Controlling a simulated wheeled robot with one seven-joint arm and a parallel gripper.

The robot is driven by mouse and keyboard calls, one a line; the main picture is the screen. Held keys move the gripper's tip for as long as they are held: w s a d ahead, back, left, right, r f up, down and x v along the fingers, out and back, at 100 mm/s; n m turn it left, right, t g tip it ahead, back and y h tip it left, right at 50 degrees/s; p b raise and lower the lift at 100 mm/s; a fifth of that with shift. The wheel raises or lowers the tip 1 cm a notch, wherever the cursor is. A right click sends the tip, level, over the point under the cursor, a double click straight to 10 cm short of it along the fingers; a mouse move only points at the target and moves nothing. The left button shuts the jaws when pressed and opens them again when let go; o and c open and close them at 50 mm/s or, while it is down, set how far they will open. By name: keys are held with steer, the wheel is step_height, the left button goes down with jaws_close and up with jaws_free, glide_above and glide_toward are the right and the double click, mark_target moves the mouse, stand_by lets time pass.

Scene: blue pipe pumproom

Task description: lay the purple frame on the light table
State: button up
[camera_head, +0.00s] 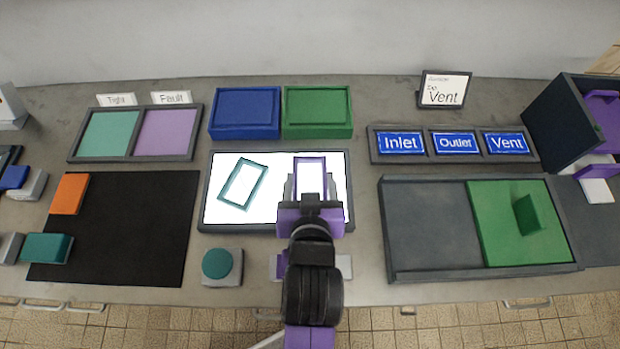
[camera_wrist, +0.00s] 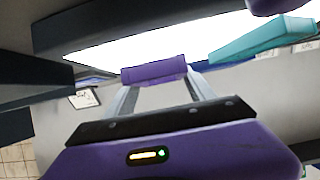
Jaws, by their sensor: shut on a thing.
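The light table (camera_head: 216,215) is a lit white panel with a dark rim, in the middle of the worktop. The purple frame (camera_head: 311,157), an upright rectangle in the picture, shows over the right half of the panel. My gripper (camera_head: 310,183) is shut on the purple frame, its near part hidden behind my gripper. In the wrist view the frame's purple edge (camera_wrist: 153,71) sits between my two fingers, with the bright panel beyond. I cannot tell whether the frame touches the panel. A teal frame (camera_head: 242,184) lies tilted on the panel's left half.
Blue (camera_head: 244,112) and green (camera_head: 318,112) boxes stand behind the light table. A teal round button (camera_head: 217,264) is at its front left. A black mat (camera_head: 120,230) lies left; a grey tray (camera_head: 425,225) with a green panel (camera_head: 500,222) lies right.

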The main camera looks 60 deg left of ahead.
steer(key=shift+f, duration=0.65)
steer(key=shift+f, duration=0.15)
steer(key=o, duration=1.4)
steer(key=shift+r, duration=0.2)
steer(key=v, duration=1.2)
steer(key=shift+b, duration=0.4)
